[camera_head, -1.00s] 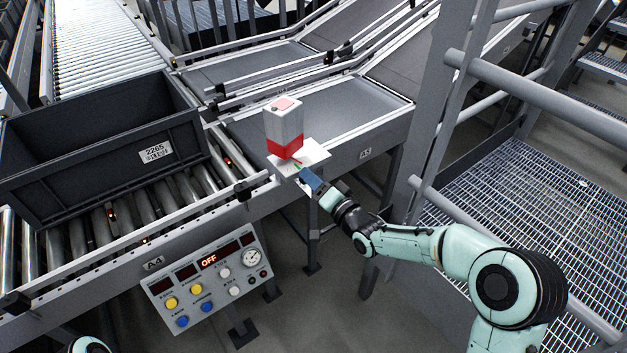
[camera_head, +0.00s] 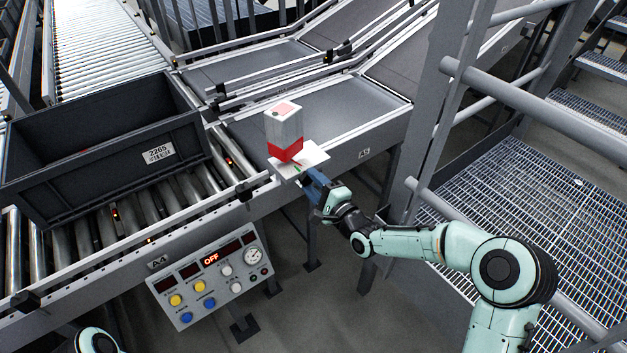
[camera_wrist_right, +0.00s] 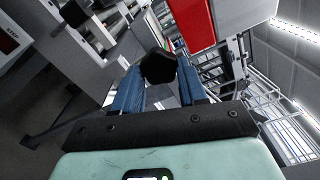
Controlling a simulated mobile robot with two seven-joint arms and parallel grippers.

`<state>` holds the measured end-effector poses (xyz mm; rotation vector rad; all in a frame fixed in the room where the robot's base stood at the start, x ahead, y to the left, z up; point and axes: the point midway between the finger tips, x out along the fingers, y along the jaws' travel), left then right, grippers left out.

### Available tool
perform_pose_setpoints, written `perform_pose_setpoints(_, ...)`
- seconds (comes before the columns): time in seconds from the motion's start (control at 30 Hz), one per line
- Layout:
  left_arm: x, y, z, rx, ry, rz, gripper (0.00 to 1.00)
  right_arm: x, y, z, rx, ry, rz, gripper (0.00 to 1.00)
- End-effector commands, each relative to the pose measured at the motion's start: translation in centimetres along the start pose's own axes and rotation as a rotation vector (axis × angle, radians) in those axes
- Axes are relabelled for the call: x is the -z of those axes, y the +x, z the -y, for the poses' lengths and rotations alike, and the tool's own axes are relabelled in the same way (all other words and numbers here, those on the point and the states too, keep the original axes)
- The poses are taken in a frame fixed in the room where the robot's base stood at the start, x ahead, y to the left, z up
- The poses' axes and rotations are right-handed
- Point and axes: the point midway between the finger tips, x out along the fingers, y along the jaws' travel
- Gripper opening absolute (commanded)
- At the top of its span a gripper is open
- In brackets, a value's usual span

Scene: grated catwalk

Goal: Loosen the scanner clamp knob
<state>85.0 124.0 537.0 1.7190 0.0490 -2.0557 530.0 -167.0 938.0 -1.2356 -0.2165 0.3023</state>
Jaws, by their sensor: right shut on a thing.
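The scanner (camera_head: 284,128), a white box with a red band, stands on a white plate (camera_head: 312,157) at the conveyor's edge. Its lower part also shows in the right wrist view (camera_wrist_right: 195,22). The clamp knob (camera_wrist_right: 158,68) is black and faceted and sits between the blue fingertips in the right wrist view. My left gripper is out of view.
A dark crate (camera_head: 185,150) marked 2265 rests on the rollers at left. A control panel (camera_head: 212,275) reading OFF stands below the conveyor edge.

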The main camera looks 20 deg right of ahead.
Motion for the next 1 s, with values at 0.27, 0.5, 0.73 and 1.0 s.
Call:
perform_pose_setpoints(0.27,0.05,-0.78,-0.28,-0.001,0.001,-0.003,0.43,-0.06,-0.01,-0.02,-0.001,0.151,0.001,0.11)
perform_pose_setpoints(0.5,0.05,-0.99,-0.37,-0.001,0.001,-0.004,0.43,-0.05,0.0,-0.07,0.0,0.209,0.001,0.11)
perform_pose_setpoints(0.73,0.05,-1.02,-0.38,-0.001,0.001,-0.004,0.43,-0.05,0.0,-0.09,0.0,0.22,0.001,0.11)
perform_pose_setpoints(1.0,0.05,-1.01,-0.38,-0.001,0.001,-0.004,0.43,-0.04,0.0,-0.07,0.001,0.22,0.001,0.52)
